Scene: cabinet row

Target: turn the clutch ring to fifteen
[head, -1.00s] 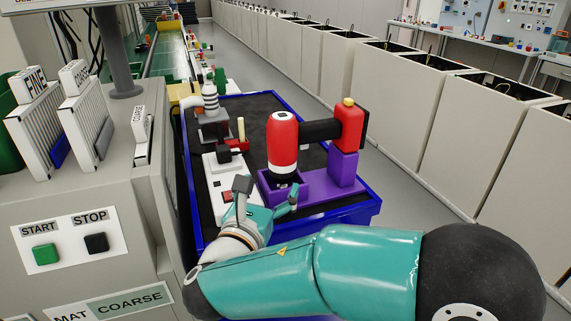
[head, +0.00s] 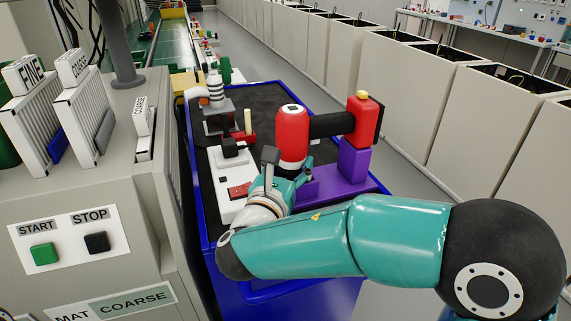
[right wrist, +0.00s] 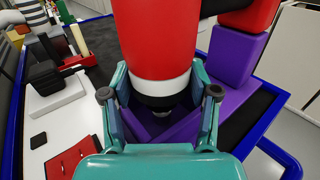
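A red drill-like tool (head: 293,135) stands nose down over a purple stand (head: 338,190), its black handle (head: 328,125) reaching right. In the right wrist view, the red body (right wrist: 155,40) ends in a white band (right wrist: 157,88) with a black ring (right wrist: 158,103) below. No numbers are readable on it. My right gripper (head: 290,183) is at the tool's lower end. In the right wrist view its open fingers (right wrist: 159,97) stand on either side of the white band and black ring; I cannot tell whether they touch. My left gripper is not in view.
The stand is in a blue-rimmed tray (head: 372,187) with a dark floor. A white block with a red part (head: 238,190) lies close left of my gripper. A grey fixture (head: 217,118) stands farther back. A grey console (head: 110,180) is at the left.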

